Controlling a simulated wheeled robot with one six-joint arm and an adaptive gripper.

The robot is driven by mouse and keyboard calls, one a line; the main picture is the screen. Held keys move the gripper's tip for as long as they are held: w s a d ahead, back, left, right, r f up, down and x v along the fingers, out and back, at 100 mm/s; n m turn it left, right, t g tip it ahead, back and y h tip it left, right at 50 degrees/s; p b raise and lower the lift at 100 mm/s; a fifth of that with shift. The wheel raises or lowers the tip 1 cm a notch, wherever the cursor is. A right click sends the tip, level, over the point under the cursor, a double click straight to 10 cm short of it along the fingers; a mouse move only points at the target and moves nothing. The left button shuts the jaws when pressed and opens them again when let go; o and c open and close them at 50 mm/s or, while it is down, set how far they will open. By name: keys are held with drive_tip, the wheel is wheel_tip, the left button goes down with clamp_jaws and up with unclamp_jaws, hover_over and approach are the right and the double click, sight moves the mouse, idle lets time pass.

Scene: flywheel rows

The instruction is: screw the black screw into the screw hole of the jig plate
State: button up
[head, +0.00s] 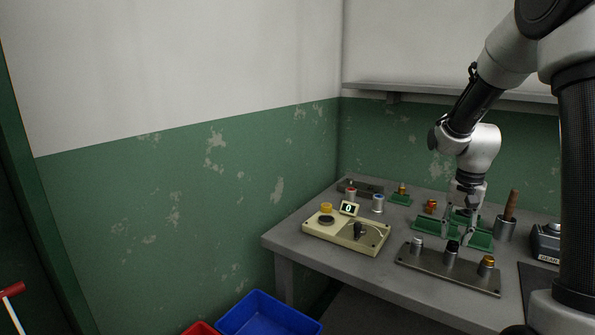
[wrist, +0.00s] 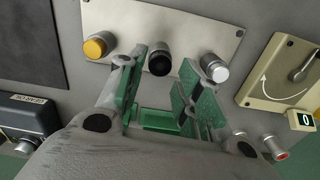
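The jig plate (head: 428,263) is a flat grey metal plate at the table's front edge; it shows at the top of the wrist view (wrist: 190,20). The black screw (head: 451,250) stands upright at the middle of the plate, between a silver-topped and a yellow-topped piece. In the wrist view the black screw (wrist: 160,62) appears beyond the fingertips, in the gap between them. How deep it sits, and its hole, are hidden. My gripper (head: 469,228) points down behind the plate, near green blocks. Its fingers (wrist: 162,74) are apart and hold nothing.
Green blocks (head: 437,228) lie around and below my gripper. A cream box (head: 340,232) with a dial and display stands left of the plate. A cup with a brown handle (head: 506,228) and a dark box (head: 546,242) are at right.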

sight(453, 243)
drive_tip(key=n, duration=0.4)
drive_tip(key=shift+n, duration=0.4)
drive_tip(key=n, duration=0.4)
drive_tip(key=shift+n, duration=0.3)
drive_tip(key=shift+f, duration=0.15)
drive_tip(key=shift+f, duration=1.35)
drive_tip(key=c, duration=0.7)
drive_tip(key=m, duration=0.5)
